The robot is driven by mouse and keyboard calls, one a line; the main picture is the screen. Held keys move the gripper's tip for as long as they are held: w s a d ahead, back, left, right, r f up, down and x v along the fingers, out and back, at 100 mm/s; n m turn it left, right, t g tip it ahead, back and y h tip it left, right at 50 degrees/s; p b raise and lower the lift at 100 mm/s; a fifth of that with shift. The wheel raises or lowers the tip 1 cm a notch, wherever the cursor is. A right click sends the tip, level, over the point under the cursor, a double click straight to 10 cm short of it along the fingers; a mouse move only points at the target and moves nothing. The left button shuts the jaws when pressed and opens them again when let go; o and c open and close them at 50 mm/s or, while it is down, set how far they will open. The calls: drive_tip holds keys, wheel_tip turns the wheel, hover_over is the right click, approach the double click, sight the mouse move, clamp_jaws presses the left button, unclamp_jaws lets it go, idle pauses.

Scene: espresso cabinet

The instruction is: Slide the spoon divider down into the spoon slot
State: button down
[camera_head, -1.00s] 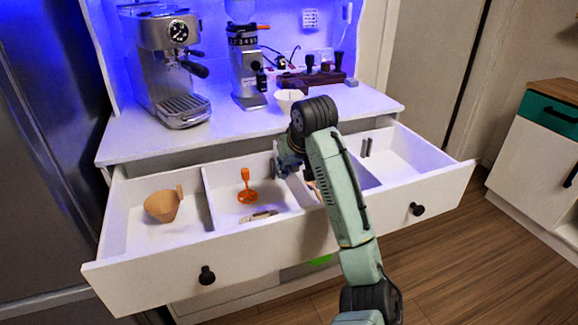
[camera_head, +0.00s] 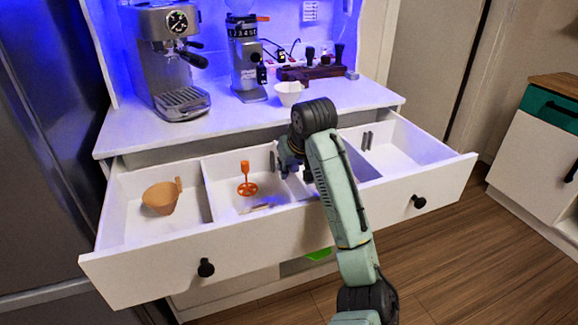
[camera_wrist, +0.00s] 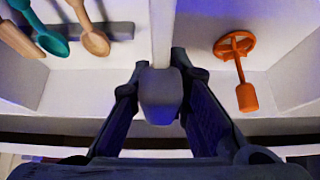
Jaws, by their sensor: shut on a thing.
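My gripper (camera_head: 287,168) reaches down into the open drawer (camera_head: 170,265). The divider stands on edge between the spoons and the orange tool. A teal spoon (camera_wrist: 50,42) and a wooden spoon (camera_wrist: 95,40) lie to its left in the wrist view, across a dark grey strip (camera_wrist: 118,31). Dark grey slot rails show beside my gripper (camera_head: 272,160). Whether the divider's lower edge sits in the slot is hidden.
The counter above holds an espresso machine (camera_head: 165,60), a grinder (camera_head: 243,65) and a white cup (camera_head: 289,93).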

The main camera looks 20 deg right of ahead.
sight(299, 177)
drive_tip(key=shift+f+b, duration=0.6)
drive_tip(key=shift+f, duration=0.55)
drive_tip(key=c, duration=1.4)
unclamp_jaws()
drive_tip(key=shift+c, duration=0.2)
drive_tip(key=v, duration=1.2)
drive_tip(key=shift+s, duration=0.1)
